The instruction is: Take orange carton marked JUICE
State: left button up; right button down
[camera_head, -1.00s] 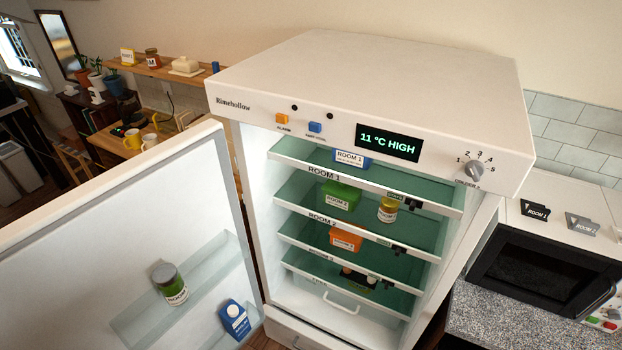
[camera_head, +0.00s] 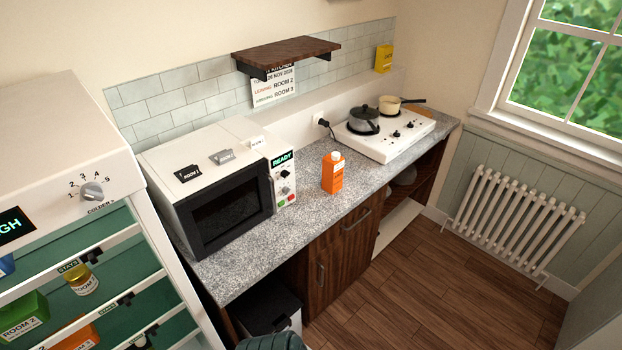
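The orange carton (camera_head: 332,173) stands upright on the speckled grey counter (camera_head: 325,207), to the right of the microwave and near the counter's front half. It has a white cap on top, and the marking on its side is too small to read for certain. Nothing touches it, and its front is unobstructed. Neither of my grippers shows in the head view.
The white microwave (camera_head: 160,160) stands left of the carton, its door shut. A hob (camera_head: 375,145) with two pans is behind right. A wooden shelf (camera_head: 290,48) hangs above. The open fridge (camera_head: 60,115) is at left; wooden floor (camera_head: 440,290) is clear at right.

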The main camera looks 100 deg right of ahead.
aim_at(332, 170)
jog(key=z, duration=3.35)
jog(key=i+l+u, duration=0.1)
jog(key=i+l, duration=0.25)
jog(key=i+l+u, duration=0.1)
jog(key=i+l, duration=0.2)
jog(key=l, duration=0.15)
jog(key=i+l+u, duration=0.1)
jog(key=i+l, duration=0.25)
jog(key=l, duration=0.1)
